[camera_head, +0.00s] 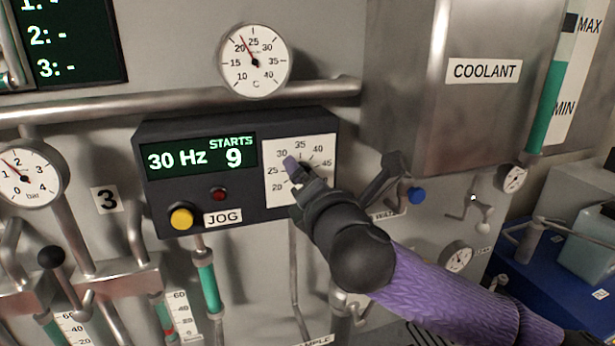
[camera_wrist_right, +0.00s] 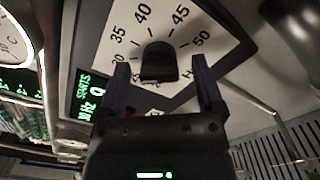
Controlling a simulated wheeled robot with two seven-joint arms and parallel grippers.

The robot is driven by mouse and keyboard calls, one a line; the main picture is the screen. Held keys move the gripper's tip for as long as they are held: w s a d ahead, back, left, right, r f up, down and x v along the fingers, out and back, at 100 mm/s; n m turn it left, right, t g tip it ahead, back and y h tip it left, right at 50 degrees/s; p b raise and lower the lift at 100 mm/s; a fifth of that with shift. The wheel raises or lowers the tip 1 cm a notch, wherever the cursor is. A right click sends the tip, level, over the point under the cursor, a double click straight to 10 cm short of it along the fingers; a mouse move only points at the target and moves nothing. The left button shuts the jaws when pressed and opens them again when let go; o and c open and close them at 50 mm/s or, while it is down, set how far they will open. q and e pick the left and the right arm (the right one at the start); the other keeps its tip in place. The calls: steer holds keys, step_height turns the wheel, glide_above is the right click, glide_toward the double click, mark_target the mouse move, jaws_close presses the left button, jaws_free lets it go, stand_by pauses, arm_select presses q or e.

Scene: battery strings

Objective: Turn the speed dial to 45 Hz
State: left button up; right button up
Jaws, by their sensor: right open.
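The speed dial's white scale plate (camera_head: 321,148) is at the right end of the dark control box; its numbers run from 20 upward around the knob. The green display (camera_head: 200,158) reads 30 Hz and STARTS 9. In the right wrist view the black knob (camera_wrist_right: 158,62) stands between my two purple fingers, with a gap on each side. My right gripper (camera_wrist_right: 159,68) is open there; it also shows in front of the dial in the head view (camera_head: 296,168), hiding the knob. I cannot tell where the knob's pointer is. My left gripper is not in view.
The box also carries a yellow button (camera_head: 181,218), a red lamp (camera_head: 218,194) and a JOG label (camera_head: 223,217). A pipe (camera_head: 180,98) runs above it, below a temperature gauge (camera_head: 255,61). The coolant tank (camera_head: 460,110) juts out to the right, with a blue-knobbed valve (camera_head: 416,196) below.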

jaws_close()
stand_by(0.3)
steer(key=m+p, duration=0.1)
steer(key=m, duration=0.4)
steer(key=shift+m, duration=0.4)
steer(key=m+p, duration=0.2)
steer(key=m, duration=0.4)
steer(key=m+p, duration=0.2)
steer(key=m, duration=0.3)
steer(key=shift+m+p, duration=0.3)
steer(key=shift+m, duration=0.1)
steer(key=m+p, duration=0.2)
steer(key=m, duration=0.4)
steer(key=shift+f+p, duration=0.1)
steer(key=shift+p, duration=0.25)
